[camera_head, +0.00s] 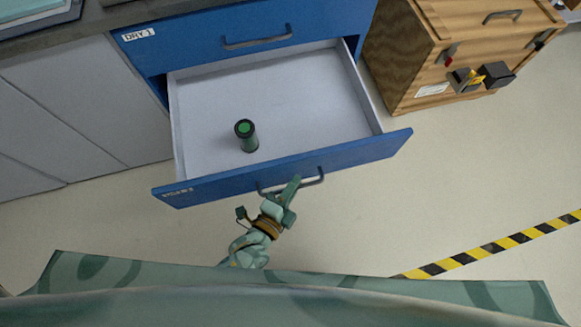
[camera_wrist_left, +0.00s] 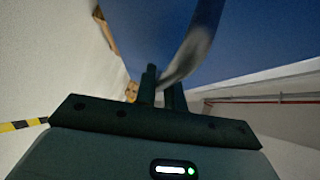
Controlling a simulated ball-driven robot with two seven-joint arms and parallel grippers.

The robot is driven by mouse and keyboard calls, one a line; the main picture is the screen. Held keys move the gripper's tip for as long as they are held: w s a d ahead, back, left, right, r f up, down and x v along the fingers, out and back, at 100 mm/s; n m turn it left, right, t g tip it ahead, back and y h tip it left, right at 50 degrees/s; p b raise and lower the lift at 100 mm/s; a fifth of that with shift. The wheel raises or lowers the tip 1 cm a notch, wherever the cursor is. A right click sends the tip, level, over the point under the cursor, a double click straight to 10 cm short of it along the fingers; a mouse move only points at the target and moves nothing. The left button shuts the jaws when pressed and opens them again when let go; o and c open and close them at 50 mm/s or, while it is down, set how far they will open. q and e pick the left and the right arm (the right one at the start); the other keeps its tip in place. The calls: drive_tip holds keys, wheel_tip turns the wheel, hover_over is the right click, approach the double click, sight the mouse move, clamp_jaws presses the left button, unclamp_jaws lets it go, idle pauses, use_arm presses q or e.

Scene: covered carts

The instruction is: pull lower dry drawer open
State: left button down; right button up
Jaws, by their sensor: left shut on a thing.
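The lower blue drawer (camera_head: 290,170) stands pulled out in the head view, its light inside showing. A small dark green-topped cylinder (camera_head: 246,136) stands in it, left of the middle. In the left wrist view, the handle (camera_wrist_left: 190,55) runs down to the two fingers (camera_wrist_left: 160,88) in front of the blue drawer front (camera_wrist_left: 255,45). My right gripper is not in view.
The shut upper blue drawer (camera_head: 215,40), labelled DRY 1, is above. A wooden crate (camera_head: 410,55) with a handle and latches stands at the right, close to the open drawer. Yellow-black floor tape (camera_head: 500,245) crosses the clear floor at the lower right.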

use_arm(q)
drive_tip(key=shift+s, duration=0.4)
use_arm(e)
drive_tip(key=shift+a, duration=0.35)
use_arm(q)
drive_tip(key=c, duration=1.5)
unclamp_jaws()
